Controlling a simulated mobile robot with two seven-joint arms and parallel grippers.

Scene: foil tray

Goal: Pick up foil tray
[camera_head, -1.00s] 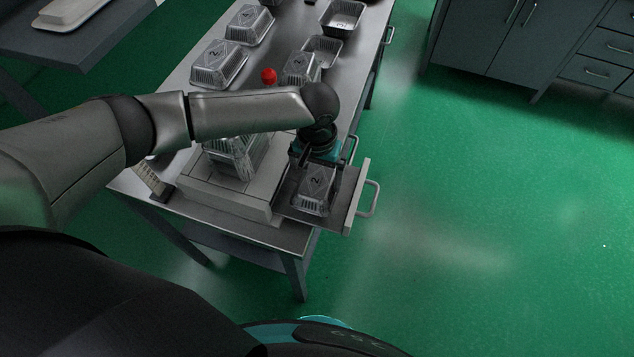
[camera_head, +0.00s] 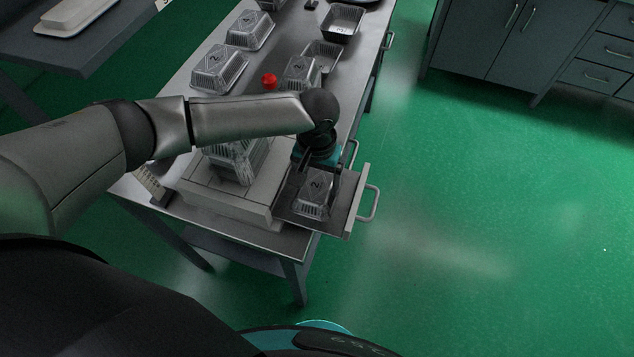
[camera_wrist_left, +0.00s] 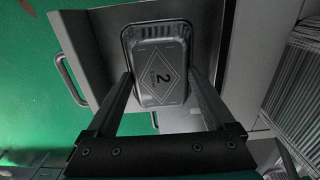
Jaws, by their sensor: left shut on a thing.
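A silver foil tray (camera_head: 312,194) marked with a 2 in a diamond is on or just above the dark pull-out shelf (camera_head: 348,203) at the front right of the table. It looks bottom up. It also shows in the left wrist view (camera_wrist_left: 160,68). My left gripper (camera_head: 317,180) reaches down over it, with one finger at each side, and is shut on it. Its fingers also show in the left wrist view (camera_wrist_left: 159,76). I cannot tell whether the tray touches the shelf. My right gripper is not in view.
More foil trays (camera_head: 219,67) stand on the metal table (camera_head: 192,75), with a red object (camera_head: 269,81) among them. A grey machine (camera_head: 221,200) stands left of the shelf, partly behind my arm. The green floor (camera_head: 470,200) at right is clear.

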